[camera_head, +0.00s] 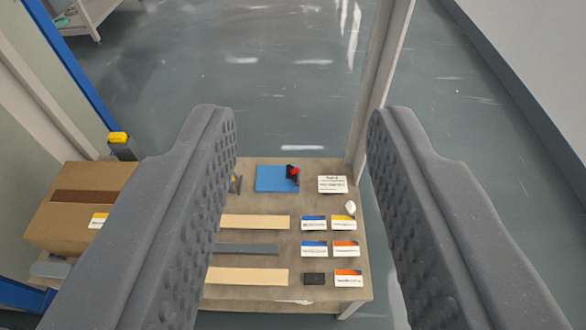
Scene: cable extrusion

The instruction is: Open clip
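My gripper (300,118) is open and empty, its two grey studded fingers wide apart at the left and right of the view. Beyond and below the fingers is a brown worktable (305,203). A blue plate (270,180) lies near the table's far edge. A small black part with a red piece (293,173) is at the plate's right side. It may be the clip, but it is too small to tell whether it is open or shut. My gripper is well apart from it. The left finger hides the table's left side.
Light and grey strips (254,222) lie on the table, with several labelled cards (314,223) to their right. A white oval object (350,207) is near the right edge. A post (379,85) rises behind the table's right corner. A cardboard box (65,220) is at left.

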